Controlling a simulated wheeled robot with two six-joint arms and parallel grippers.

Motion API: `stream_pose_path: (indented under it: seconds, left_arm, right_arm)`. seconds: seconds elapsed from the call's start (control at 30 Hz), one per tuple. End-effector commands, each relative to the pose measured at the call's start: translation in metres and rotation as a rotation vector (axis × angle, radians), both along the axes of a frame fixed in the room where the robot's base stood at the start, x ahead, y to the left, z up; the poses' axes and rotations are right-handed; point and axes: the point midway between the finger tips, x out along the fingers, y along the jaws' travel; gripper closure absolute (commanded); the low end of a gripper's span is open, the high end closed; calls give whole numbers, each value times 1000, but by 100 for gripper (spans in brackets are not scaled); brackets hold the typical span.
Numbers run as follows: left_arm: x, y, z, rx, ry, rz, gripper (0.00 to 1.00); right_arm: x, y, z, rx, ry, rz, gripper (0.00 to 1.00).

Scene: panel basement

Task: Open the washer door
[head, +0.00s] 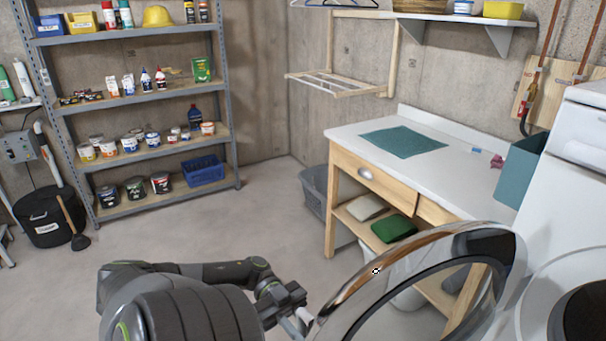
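The washer (569,190) is white and stands at the right edge of the head view. Its round door (376,271) has a chrome rim and a see-through middle. The door stands swung out wide from the washer front, and part of the dark drum opening (583,318) shows. My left gripper (303,320) is at the bottom, at the door's free left edge. Its fingertips are small and partly cut off, so I cannot tell whether they touch or grip the rim. My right gripper is not in view.
A wooden workbench (470,190) with a white top stands behind the door. A teal bin (521,175) is next to the washer. A metal shelf (150,152) with cans and bottles stands at the back left. The floor (215,225) between is clear.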

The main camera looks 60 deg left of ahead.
Motion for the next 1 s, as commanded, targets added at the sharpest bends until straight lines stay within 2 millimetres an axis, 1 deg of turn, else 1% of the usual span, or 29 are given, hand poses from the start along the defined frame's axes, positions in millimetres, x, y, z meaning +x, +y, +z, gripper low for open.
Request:
stream_pose_path:
  seconds: [0.03, 0.17, 0.2, 0.47, 0.57, 0.67, 1.0]
  left_arm:
    - [-2, 1, -2, 6, 6, -2, 82]
    - [-1, 1, -2, 5, 5, -2, 65]
    - [-1, 1, -1, 4, 4, -2, 63]
    - [-1, 1, -1, 3, 1, -2, 63]
    - [-2, 8, -2, 3, 4, -1, 63]
    - [-4, 22, -3, 6, 4, -1, 63]
    - [-17, 99, -5, 6, 3, 1, 63]
  right_arm:
    - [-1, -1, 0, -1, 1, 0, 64]
    - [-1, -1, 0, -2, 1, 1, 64]
    - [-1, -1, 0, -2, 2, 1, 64]
    - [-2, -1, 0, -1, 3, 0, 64]
    - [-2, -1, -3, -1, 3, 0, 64]
    - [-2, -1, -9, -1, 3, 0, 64]
    - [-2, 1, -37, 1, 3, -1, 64]
